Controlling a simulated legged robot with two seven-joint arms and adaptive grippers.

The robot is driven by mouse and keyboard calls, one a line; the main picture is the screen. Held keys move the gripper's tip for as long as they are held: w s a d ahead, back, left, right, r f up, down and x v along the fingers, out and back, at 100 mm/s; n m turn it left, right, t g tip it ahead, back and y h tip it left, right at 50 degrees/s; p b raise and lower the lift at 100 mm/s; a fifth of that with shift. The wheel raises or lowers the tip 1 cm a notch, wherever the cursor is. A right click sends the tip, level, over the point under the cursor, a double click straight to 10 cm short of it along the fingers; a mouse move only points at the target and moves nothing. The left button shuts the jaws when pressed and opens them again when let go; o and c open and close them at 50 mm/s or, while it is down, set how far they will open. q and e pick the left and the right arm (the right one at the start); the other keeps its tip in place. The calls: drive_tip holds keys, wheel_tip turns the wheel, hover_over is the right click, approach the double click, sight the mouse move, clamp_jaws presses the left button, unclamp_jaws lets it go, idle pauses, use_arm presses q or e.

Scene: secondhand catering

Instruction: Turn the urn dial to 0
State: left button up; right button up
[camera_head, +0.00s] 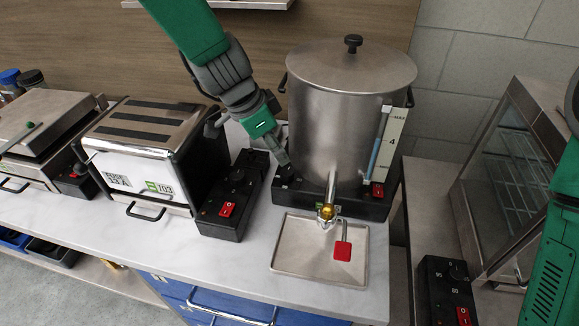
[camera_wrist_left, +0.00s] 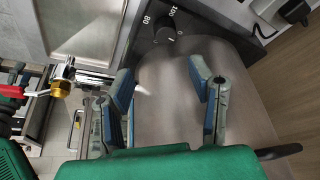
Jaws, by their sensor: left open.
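The urn (camera_head: 340,110) is a large steel cylinder with a lid, a brass-coloured tap and a black base (camera_head: 335,201). Its dark round dial (camera_wrist_left: 165,34) shows in the left wrist view on the black base, with marks 80, 100 and 0 around it. I cannot make out clearly where its pointer stands. In the head view the dial is hidden by my left gripper (camera_head: 284,162), which is at the left front of the urn base. In the left wrist view my left gripper (camera_wrist_left: 164,88) is open and empty, its fingers apart from the dial. My right gripper is not in view.
A steel drip tray (camera_head: 290,257) lies under the tap, whose handle has a red end. A toaster (camera_head: 148,140) with its own black control box (camera_head: 240,195) stands left of the urn. A glass-fronted cabinet (camera_head: 515,165) stands at the right. The front left counter is clear.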

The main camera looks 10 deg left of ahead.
sight(286, 171)
use_arm(q)
drive_tip(key=f, duration=0.2)
drive_tip(key=w+f, duration=0.1)
drive_tip(key=f, duration=0.2)
drive_tip(key=w+f, duration=0.1)
drive_tip(key=f, duration=0.2)
drive_tip(key=shift+w+d+p, duration=0.1)
drive_tip(key=shift+w+p, duration=0.1)
drive_tip(key=shift+p, duration=0.1)
drive_tip(key=shift+d+f, duration=0.1)
drive_tip(key=shift+f, duration=0.3)
drive_tip(key=shift+w+d+f, duration=0.15)
drive_tip(key=shift+d+f, duration=0.1)
drive_tip(key=shift+d, duration=0.85)
drive_tip(key=shift+c, duration=0.8)
drive_tip(key=c, duration=0.7)
drive_tip(key=shift+w+a, duration=0.1)
drive_tip(key=shift+a, duration=0.25)
clamp_jaws()
drive_tip(key=shift+a, duration=0.3)
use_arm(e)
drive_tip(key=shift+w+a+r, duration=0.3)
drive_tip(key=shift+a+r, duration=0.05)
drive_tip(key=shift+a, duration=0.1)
